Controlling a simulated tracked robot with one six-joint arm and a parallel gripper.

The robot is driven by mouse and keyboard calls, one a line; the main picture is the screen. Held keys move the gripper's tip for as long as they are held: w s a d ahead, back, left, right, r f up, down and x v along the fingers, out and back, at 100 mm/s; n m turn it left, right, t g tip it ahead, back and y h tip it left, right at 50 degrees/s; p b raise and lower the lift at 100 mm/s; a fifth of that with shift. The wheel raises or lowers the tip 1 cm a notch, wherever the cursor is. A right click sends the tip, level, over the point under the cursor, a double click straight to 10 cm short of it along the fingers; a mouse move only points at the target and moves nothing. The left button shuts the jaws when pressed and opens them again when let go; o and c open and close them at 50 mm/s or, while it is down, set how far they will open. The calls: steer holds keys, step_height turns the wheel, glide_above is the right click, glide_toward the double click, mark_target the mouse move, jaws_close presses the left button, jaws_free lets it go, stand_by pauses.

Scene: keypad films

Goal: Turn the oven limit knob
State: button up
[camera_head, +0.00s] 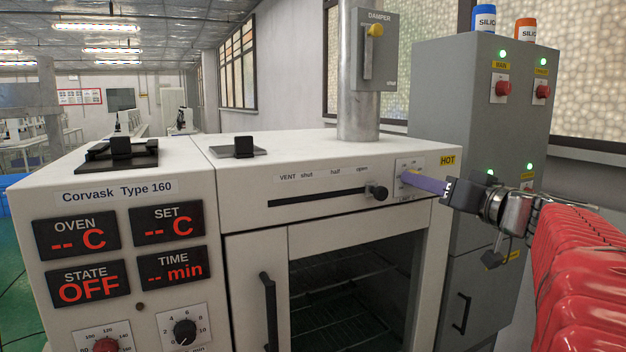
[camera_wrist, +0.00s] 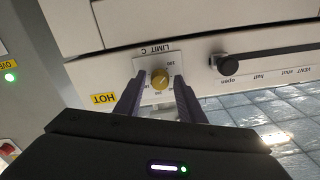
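The limit knob (camera_wrist: 160,79) is a small yellow-brown dial on a white plate (camera_wrist: 149,62) marked LIMIT C, seen upside down in the wrist view. In the head view the plate (camera_head: 404,164) is at the upper right of the oven front, beside the HOT label; my fingers largely hide the knob there. My gripper (camera_head: 408,177) reaches it from the right with purple fingers. In the wrist view its fingers are apart, one on each side of the knob, with gaps showing. I cannot tell how near the tips are to the plate.
The black vent slider knob (camera_head: 377,192) sticks out just left of the limit plate. A grey cabinet (camera_head: 455,110) with red knobs and green lamps stands to the right. The metal flue pipe (camera_head: 357,90) rises behind. Oven displays (camera_head: 88,287) read OFF and dashes.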

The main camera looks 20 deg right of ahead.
jaws_close()
steer(key=shift+m, duration=0.3)
steer(key=m, duration=2.4)
steer(key=shift+f+m, duration=0.1)
steer(key=shift+m, duration=0.2)
stand_by(0.6)
steer(key=shift+c, duration=1.1)
jaws_free()
steer(key=o, duration=0.4)
steer(key=shift+r, duration=0.2)
steer(key=shift+c, duration=0.2)
